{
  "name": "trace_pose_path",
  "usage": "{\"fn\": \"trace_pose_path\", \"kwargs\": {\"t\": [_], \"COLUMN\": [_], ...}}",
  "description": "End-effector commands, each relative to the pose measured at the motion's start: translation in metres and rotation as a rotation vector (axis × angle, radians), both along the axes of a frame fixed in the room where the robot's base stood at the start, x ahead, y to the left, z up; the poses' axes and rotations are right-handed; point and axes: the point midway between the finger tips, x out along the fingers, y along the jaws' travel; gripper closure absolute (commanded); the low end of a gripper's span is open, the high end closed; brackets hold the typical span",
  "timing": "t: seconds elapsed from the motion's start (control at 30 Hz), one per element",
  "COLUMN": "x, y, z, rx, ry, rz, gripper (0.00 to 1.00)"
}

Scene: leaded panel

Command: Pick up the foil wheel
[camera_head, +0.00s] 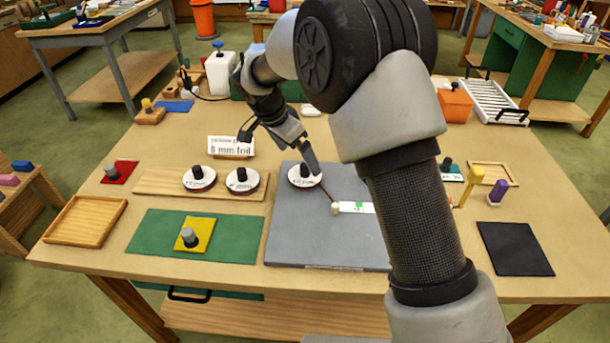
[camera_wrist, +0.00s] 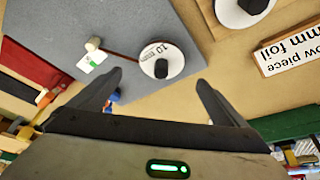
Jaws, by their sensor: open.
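Three white foil wheels with black knobs are on the table. One wheel (camera_head: 308,182) is on the grey slab (camera_head: 340,245); in the wrist view this wheel (camera_wrist: 153,47) reads "10 mm". Two more, a left wheel (camera_head: 190,182) and a right wheel (camera_head: 240,187), sit on a wooden board (camera_head: 160,184); their labels are too small to read. A card (camera_head: 231,146) reads "8 mm foil", with "yellow piece" above. My gripper (camera_wrist: 159,80) is open and empty, its fingers either side of the "10 mm" wheel's knob in the wrist view. I cannot tell its height above.
A green mat (camera_head: 150,238) bears a yellow piece (camera_head: 206,226) with a grey knob. A white bottle (camera_head: 219,74) stands behind. The front left has an empty wooden tray (camera_head: 85,202).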

Motion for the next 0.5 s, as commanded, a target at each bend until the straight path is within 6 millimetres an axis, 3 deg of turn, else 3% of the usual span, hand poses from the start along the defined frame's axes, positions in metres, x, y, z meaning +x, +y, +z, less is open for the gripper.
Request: {"fn": "trace_pose_path", "kwargs": {"t": [0.1,0.37,0.5], "x": [0.005,0.010,0.017], "y": [-0.006,-0.010,-0.015], "z": [-0.019,-0.036,-0.055], "rx": [-0.001,0.000,0.000], "ry": [0.004,0.003,0.004], "rz": [0.000,0.000,0.000], "gripper": [0.03,0.03,0.03]}}
